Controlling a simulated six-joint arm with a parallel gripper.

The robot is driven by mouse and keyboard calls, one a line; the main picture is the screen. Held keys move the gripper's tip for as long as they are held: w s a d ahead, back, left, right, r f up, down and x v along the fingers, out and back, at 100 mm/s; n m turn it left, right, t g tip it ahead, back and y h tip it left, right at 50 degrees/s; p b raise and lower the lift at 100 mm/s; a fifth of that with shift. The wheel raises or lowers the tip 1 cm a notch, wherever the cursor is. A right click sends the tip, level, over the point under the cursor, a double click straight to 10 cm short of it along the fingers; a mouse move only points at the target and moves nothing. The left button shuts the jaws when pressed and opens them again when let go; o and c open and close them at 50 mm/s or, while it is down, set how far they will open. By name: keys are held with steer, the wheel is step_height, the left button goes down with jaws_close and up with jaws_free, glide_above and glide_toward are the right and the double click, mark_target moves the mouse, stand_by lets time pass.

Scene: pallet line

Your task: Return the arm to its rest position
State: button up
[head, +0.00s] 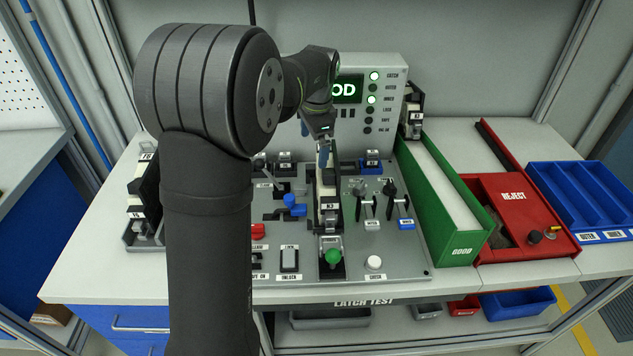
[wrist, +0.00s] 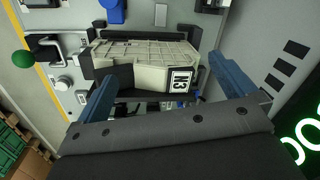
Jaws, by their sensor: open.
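My gripper (head: 323,152) is above the middle of the test panel in the head view, its blue fingers pointing down. In the wrist view my gripper (wrist: 172,88) is open, with its blue fingers apart on either side of the cream and black part labelled N3 (wrist: 148,55). In the head view the N3 part (head: 329,205) stands in the panel's middle slot, below my gripper. I cannot tell whether the fingers touch it. My arm hides the left part of the panel.
The test panel (head: 408,262) carries levers, switches and a green knob (head: 333,256). Its screen (head: 344,90) shows "OD", the rest hidden. A green GOOD chute (head: 455,215) with a part at its back, a red REJECT bin (head: 510,192) and a blue tray (head: 590,190) are right. A part rack (head: 143,230) is left.

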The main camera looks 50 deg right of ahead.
steer(key=s+a+r+n+t+h, duration=0.25)
steer(key=s+a+r+n, duration=0.45)
steer(key=s+r+n, duration=0.55)
steer(key=shift+n+g, duration=0.25)
steer(key=shift+n, duration=0.6)
steer(key=x, duration=1.2)
steer(key=shift+w+a, duration=0.15)
steer(key=shift+w, duration=0.15)
steer(key=shift+r, duration=0.1)
steer(key=v, duration=1)
steer(key=shift+a, duration=0.1)
